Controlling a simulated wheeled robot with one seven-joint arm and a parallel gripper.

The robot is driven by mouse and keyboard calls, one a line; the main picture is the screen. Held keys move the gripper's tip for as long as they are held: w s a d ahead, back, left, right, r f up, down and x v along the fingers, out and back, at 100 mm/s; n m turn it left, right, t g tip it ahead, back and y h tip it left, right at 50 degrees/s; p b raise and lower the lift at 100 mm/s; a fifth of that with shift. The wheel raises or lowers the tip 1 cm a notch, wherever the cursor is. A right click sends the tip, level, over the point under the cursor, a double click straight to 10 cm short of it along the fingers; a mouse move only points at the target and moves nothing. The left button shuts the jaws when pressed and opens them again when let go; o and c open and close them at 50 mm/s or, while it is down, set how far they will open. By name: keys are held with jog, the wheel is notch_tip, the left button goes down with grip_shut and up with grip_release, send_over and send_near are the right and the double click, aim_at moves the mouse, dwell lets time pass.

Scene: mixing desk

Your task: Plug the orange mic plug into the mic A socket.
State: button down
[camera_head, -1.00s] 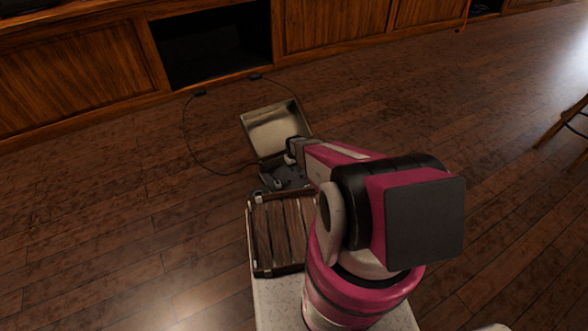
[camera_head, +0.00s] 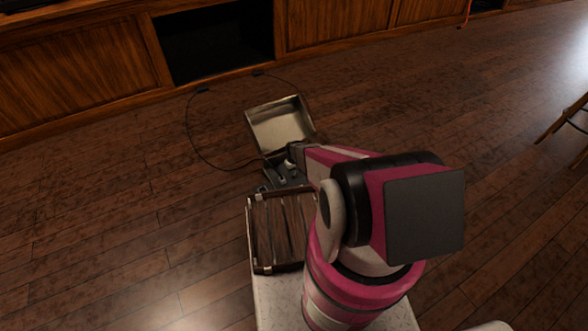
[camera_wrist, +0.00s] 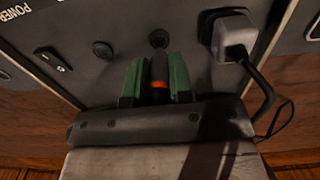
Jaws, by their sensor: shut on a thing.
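My gripper (camera_wrist: 157,88) shows in the wrist view with its two green fingers shut on a dark plug with an orange band (camera_wrist: 159,84). The plug points up the picture at a round dark socket (camera_wrist: 159,38) on a grey panel (camera_wrist: 125,22). Its tip is close to that socket; I cannot tell whether they touch. A second round socket (camera_wrist: 102,50) lies to its left. No mic label is readable, so I cannot tell which one is mic A. In the head view, my arm mostly hides the gripper and the plug.
A grey power plug (camera_wrist: 236,36) with a black cable sits in the panel at right. A rocker switch (camera_wrist: 53,58) is at left. In the head view, an open case lid (camera_head: 280,124) stands behind the desk and a slatted wooden piece (camera_head: 276,232) lies in front.

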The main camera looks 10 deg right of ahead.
jog(key=shift+f, duration=0.25)
jog(key=shift+f, duration=0.7)
jog(key=shift+f, duration=0.5)
dwell(1.7)
jog(key=c, duration=0.9)
grip_release()
notch_tip(320, 180, up, 11)
jog(key=shift+f, duration=0.1)
